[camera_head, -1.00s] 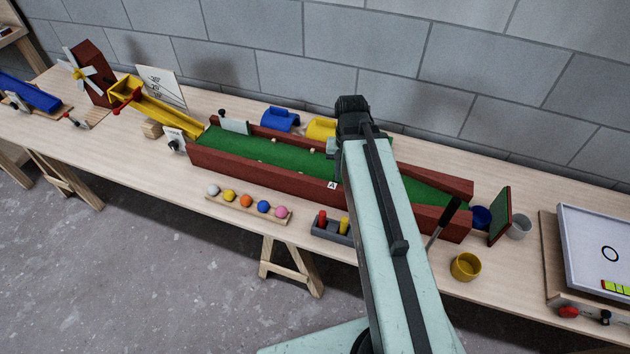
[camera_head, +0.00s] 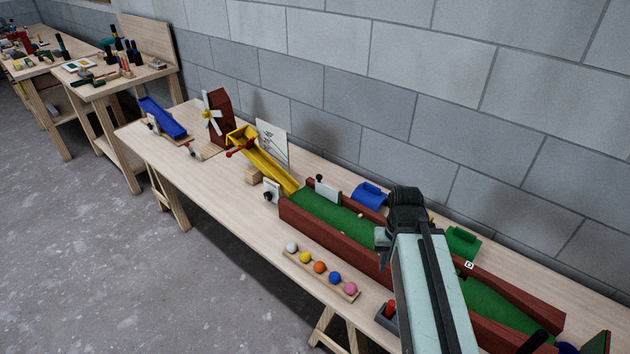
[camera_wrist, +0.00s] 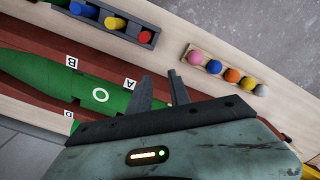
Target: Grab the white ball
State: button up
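The white ball (camera_head: 292,248) is at the left end of a row of coloured balls on a wooden rack (camera_head: 322,277) at the table's front edge. It also shows in the wrist view (camera_wrist: 262,90), at the right end of the row. My gripper (camera_wrist: 160,76) shows two dark fingers, apart, with nothing between them. In the head view my gripper (camera_head: 383,240) is over the green trough, to the right of the rack and apart from the balls. The fingers are mostly hidden there by the arm.
The red-walled green trough (camera_head: 300,207) runs behind the rack. A grey tray (camera_head: 384,318) with coloured pegs stands right of the rack. A yellow chute (camera_head: 268,172) and a windmill (camera_head: 218,115) stand further left. Bare tabletop (camera_head: 215,180) lies left of the rack.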

aim_at(293, 247)
jog(key=u, duration=0.45)
jog(key=i, duration=0.4)
jog(key=u, duration=2.4)
jog(key=i, duration=1)
jog(key=z, duration=0.1)
